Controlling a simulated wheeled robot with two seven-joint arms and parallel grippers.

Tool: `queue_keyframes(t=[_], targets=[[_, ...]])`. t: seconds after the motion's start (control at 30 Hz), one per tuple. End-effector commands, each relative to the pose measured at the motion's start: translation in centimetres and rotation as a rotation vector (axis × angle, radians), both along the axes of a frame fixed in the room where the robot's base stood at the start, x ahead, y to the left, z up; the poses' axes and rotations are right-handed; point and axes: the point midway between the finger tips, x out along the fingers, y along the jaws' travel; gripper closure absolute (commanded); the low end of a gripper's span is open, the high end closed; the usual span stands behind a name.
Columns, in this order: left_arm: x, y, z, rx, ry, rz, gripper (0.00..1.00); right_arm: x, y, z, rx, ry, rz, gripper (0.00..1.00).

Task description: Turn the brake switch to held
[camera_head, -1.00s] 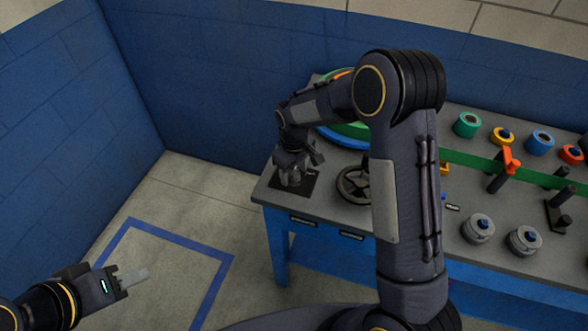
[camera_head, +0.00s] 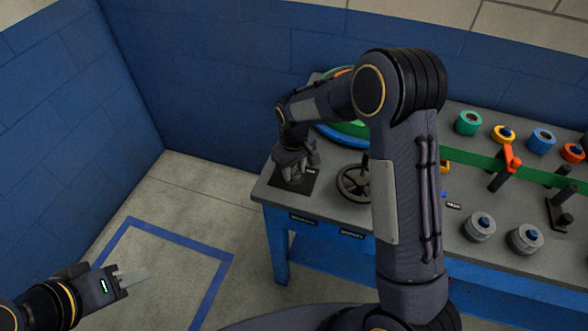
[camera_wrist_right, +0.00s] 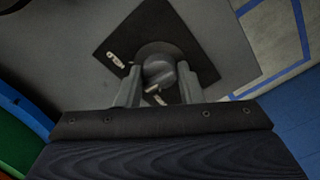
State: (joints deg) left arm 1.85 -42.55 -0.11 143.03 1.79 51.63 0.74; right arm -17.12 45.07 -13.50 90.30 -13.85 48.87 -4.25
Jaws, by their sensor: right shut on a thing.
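The brake switch (camera_wrist_right: 158,72) is a dark round knob on a black square plate (camera_wrist_right: 188,30), with small white labels at the plate's edges. In the head view the plate (camera_head: 297,184) lies at the left end of the grey bench top, and my right gripper (camera_head: 290,172) covers most of the knob. In the right wrist view my right gripper (camera_wrist_right: 158,92) has its two fingers on either side of the knob, shut on it. The label lettering is too small to read. My left gripper (camera_head: 132,278) is low at the left, over the floor, away from the bench; its finger gap is unclear.
Several coloured round parts, a green bar (camera_head: 470,163) and an orange lever (camera_head: 511,158) are farther right on the bench (camera_head: 262,190). Blue walls close off the back and left. The floor at left is clear.

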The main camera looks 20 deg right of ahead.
Motion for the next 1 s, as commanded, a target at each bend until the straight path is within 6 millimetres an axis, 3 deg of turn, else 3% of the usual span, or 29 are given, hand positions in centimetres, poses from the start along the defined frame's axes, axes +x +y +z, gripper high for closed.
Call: queue_keyframes(t=[0.6, 1.0], targets=[[0.0, 0.0, -1.8, 0.000, 0.000, 0.000, 0.64, 0.0, 0.0, 0.0, -0.001, -0.001, -0.524, 0.89], [0.0, 0.0, -1.9, 0.000, 0.000, 0.000, 0.64, 0.0, 0.0, 0.1, 0.000, -0.001, -0.722, 0.89]])
